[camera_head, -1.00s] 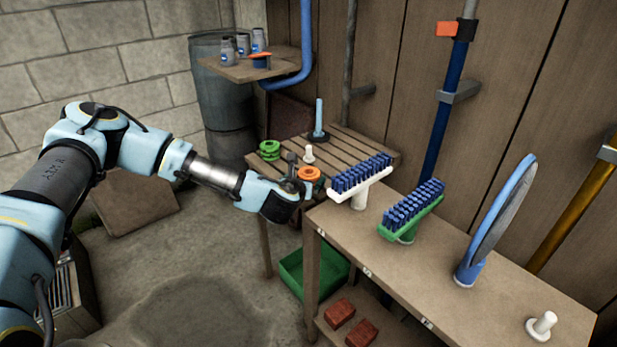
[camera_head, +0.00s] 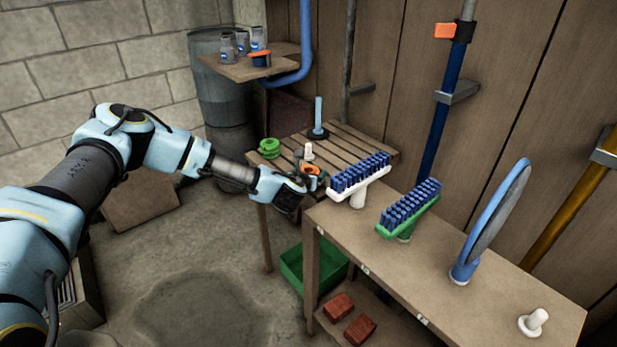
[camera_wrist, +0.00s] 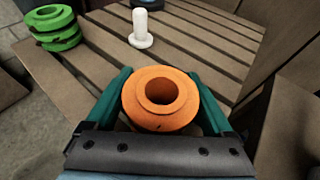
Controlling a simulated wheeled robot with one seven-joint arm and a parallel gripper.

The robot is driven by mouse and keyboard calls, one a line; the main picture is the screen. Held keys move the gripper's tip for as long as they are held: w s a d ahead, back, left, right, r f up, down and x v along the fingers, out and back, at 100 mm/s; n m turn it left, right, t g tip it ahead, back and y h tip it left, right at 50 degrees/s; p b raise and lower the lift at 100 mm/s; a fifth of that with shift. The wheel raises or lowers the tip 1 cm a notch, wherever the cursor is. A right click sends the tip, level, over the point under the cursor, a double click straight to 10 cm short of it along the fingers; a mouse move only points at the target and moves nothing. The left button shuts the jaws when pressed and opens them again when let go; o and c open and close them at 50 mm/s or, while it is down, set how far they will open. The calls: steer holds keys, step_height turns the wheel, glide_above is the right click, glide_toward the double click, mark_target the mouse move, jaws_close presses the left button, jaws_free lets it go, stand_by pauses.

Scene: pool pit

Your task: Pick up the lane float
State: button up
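An orange float (camera_wrist: 178,115), a flanged spool with a hole through its middle, stands on the slatted wooden table. In the wrist view it sits between the two dark green fingers of my gripper (camera_wrist: 161,88). The fingers flank it closely and appear spread; contact with its sides is not clear. In the head view my gripper (camera_head: 312,177) is at the table's near edge and hides most of the float. A stacked green float (camera_wrist: 53,28) stands at the table's left and also shows in the head view (camera_head: 269,148).
A white peg (camera_wrist: 140,28) stands just beyond the orange float. A light-blue post (camera_head: 319,115) is at the table's back. A white brush (camera_head: 357,196), a green brush (camera_head: 405,222) and a blue-rimmed disc (camera_head: 490,222) stand on the bench at right. A green crate (camera_head: 290,262) is below.

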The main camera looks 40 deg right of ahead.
steer(key=c, duration=1)
steer(key=shift+o, duration=0.2)
steer(key=shift+r, duration=0.15)
step_height(320, 180, up, 28)
steer(key=b, duration=0.4)
steer(key=shift+b, duration=0.3)
